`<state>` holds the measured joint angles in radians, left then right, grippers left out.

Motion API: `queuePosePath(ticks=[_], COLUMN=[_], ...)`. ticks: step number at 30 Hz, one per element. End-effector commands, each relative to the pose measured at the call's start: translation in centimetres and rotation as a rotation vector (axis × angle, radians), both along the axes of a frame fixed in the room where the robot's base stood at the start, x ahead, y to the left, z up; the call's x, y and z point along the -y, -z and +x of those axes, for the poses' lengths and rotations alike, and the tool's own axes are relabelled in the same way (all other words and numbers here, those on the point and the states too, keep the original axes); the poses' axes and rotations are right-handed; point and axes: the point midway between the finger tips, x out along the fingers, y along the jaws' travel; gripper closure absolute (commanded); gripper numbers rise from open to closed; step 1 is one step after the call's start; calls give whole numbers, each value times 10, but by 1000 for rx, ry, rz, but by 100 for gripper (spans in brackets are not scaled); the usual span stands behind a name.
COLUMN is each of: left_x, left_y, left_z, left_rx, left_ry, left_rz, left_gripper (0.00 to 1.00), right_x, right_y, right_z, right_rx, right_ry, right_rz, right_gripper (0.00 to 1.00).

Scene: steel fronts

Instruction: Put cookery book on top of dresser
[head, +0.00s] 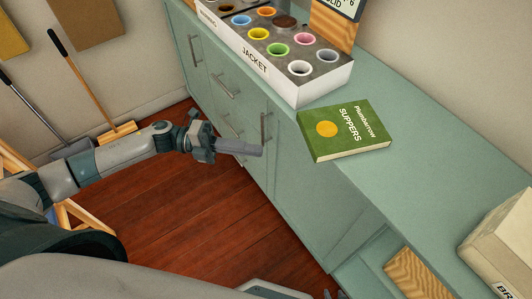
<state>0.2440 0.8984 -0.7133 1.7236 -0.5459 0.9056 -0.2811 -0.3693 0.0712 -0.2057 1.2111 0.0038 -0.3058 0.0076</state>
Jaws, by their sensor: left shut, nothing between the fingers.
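The cookery book (345,131), green with a yellow disc and the words "Plumbarrow SUPPERS", lies flat on the pale green top of the dresser (415,178), close to its front edge. My left gripper (258,151) is shut and empty. It is in front of the dresser's doors, to the left of the book and apart from it. My right gripper is not recognisable in the head view.
A box marked "JACKET" (322,88) with several coloured cups stands behind the book. A pale box (505,245) is at the lower right. Bare top lies between it and the book. Doors with bar handles face the wooden floor (200,215). A broom (85,85) leans at the left.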

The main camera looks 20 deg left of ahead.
Motion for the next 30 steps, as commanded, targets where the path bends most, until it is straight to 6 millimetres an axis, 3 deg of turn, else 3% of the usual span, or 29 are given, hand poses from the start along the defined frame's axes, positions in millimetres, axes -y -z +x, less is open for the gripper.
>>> queuePosePath(ticks=[6,16,17,21,26,30], left_x=[-19,-22,-22,-20,-15,-12], left_y=[1,0,0,2,14,42], left_z=[-2,-3,-3,0,17,47], left_rx=[1,0,0,-9,-66,-191], left_ry=[0,0,0,-13,-106,-286], left_rz=[0,0,0,-7,-48,-122], left_gripper=[100,100,100,100,100,100], right_x=[6,8,7,7,7,7], right_y=[6,6,6,6,6,5], right_z=[-4,-5,-5,-5,-5,-4], right_rx=[-39,-46,-46,-46,-45,-44], right_ry=[5,5,6,6,7,7], right_rz=[-12,-14,-14,-14,-15,-14], right_gripper=[69,69,71,100,100,100])
